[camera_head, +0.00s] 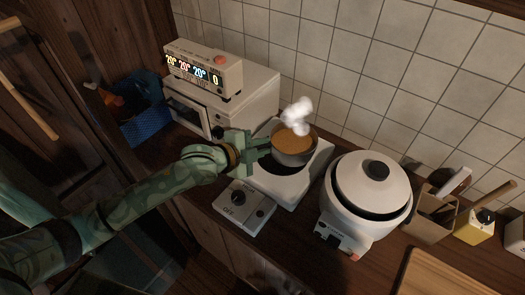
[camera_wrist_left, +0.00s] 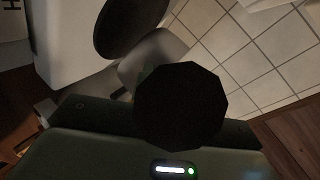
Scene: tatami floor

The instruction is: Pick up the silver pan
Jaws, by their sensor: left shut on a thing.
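The silver pan (camera_head: 295,158) holds something brown, with white steam above it. It is at the white single-burner stove (camera_head: 309,165), and part of the dark burner plate (camera_head: 277,167) shows below it. I cannot tell how far the pan is above the plate. My left gripper (camera_head: 262,146) reaches in from the left and is shut on the pan's handle, which the fingers mostly hide. In the left wrist view a dark many-sided shape, seemingly the handle's end (camera_wrist_left: 180,105), covers the middle. My right gripper is not in view.
A white rice cooker (camera_head: 370,188) stands right of the stove. A white oven (camera_head: 255,105) with a display box on top stands behind left, beside a blue basket (camera_head: 143,125). A utensil holder (camera_head: 430,222), yellow box (camera_head: 474,228) and cutting board (camera_head: 440,275) are at right. A tiled wall (camera_head: 340,70) closes the back.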

